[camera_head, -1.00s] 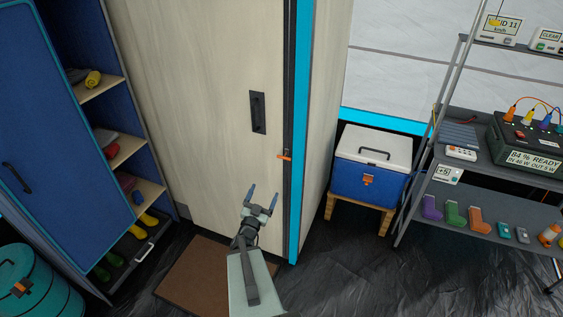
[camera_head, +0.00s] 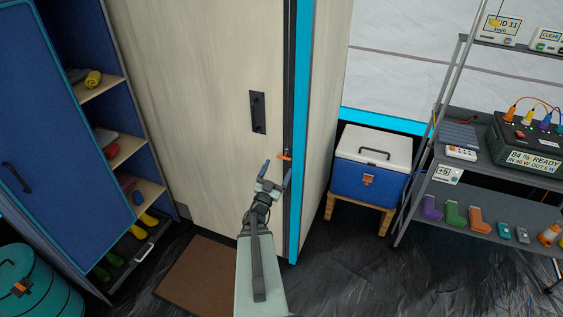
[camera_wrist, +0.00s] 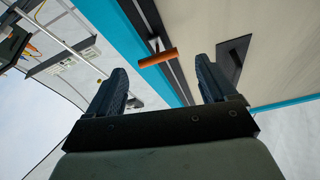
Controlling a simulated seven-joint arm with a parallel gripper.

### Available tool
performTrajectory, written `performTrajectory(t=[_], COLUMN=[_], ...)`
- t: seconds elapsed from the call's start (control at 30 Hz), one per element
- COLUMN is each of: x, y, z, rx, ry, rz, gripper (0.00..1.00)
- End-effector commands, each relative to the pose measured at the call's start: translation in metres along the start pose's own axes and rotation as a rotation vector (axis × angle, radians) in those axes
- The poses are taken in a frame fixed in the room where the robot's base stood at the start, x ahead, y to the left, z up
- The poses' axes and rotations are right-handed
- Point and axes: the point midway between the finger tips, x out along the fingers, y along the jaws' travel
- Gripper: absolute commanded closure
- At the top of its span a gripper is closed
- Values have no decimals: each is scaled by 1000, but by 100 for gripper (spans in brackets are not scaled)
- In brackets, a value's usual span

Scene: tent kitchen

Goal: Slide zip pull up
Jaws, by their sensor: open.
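The orange zip pull (camera_head: 284,157) sits on the dark zip track (camera_head: 289,95) along the right edge of the pale door panel. It also shows in the wrist view (camera_wrist: 158,58) as an orange bar on a small metal stem, ahead of and between the fingertips. My gripper (camera_head: 276,172) is open and empty, just below the pull in the head view. In the wrist view my gripper (camera_wrist: 160,75) has its two dark fingers on either side of the pull's line. I see no contact with the pull.
A black handle (camera_head: 258,112) is on the pale panel left of the track. A blue cooler (camera_head: 370,178) on a wooden stand and a metal shelf unit (camera_head: 487,183) stand to the right. A blue cabinet (camera_head: 62,130) stands at the left. A brown mat (camera_head: 200,280) lies on the floor.

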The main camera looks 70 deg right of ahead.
Motion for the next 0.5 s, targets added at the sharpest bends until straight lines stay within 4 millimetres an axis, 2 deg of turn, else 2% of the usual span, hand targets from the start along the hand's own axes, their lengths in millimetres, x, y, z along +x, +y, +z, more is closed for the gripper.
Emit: performTrajectory(t=[0.03, 0.2, 0.5], x=[9, 30, 45], y=[0, 0, 0], z=[2, 1, 0], rx=[0, 0, 0], ry=[1, 0, -1], rz=[1, 0, -1], gripper=[15, 15, 15])
